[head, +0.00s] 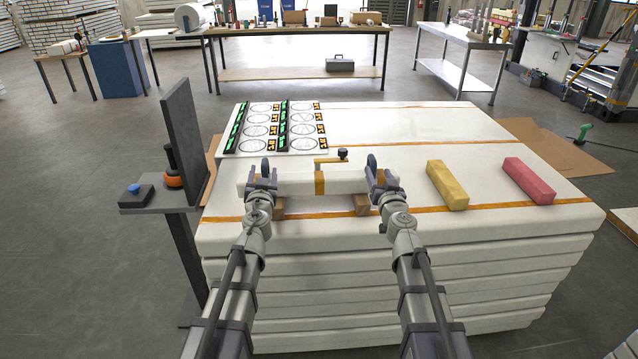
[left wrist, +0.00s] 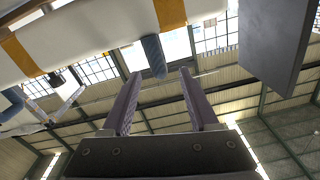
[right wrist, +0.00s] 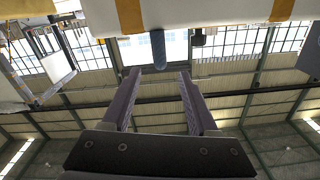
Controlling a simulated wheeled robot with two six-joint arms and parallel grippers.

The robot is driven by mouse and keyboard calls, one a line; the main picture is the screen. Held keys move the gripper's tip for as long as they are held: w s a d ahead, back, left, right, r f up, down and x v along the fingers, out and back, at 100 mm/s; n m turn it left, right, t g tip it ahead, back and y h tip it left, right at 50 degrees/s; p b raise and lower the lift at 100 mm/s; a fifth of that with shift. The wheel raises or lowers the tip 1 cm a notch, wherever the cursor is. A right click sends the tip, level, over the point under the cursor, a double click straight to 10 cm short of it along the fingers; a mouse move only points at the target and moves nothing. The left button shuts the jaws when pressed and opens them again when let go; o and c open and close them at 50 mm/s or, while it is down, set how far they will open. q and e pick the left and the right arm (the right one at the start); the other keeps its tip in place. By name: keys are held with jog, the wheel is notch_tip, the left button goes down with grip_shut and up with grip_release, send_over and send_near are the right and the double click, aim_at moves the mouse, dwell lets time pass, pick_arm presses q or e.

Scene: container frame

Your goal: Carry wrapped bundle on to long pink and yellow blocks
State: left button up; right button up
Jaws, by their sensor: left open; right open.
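The wrapped bundle (head: 340,184), long and white with an orange band, lies across two small wooden blocks (head: 361,204) on the white stack. It has a blue handle near each end. The long yellow block (head: 447,185) and long pink block (head: 528,180) lie apart to its right. My left gripper (head: 262,181) is open at the bundle's left end; its wrist view shows the blue handle (left wrist: 154,55) just beyond the parted fingers. My right gripper (head: 380,180) is open at the right end, with the other blue handle (right wrist: 158,48) between and just beyond its fingertips.
A printed sheet with circles and black-green strips (head: 276,128) lies behind the bundle. A dark upright panel on a stand (head: 184,145) rises close to my left arm. The stack top (head: 420,135) is clear behind the coloured blocks. Workbenches stand far back.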

aim_at(265, 161)
pick_arm(q)
jog(key=w, duration=0.7)
jog(key=shift+a, duration=0.35)
pick_arm(e)
jog(key=w, duration=0.7)
jog(key=shift+a, duration=0.35)
pick_arm(q)
jog(key=shift+s, duration=0.1)
jog(key=shift+c, duration=0.2)
pick_arm(e)
jog(key=shift+s, duration=0.1)
jog(key=shift+c, duration=0.3)
pick_arm(q)
grip_shut()
pick_arm(e)
grip_shut()
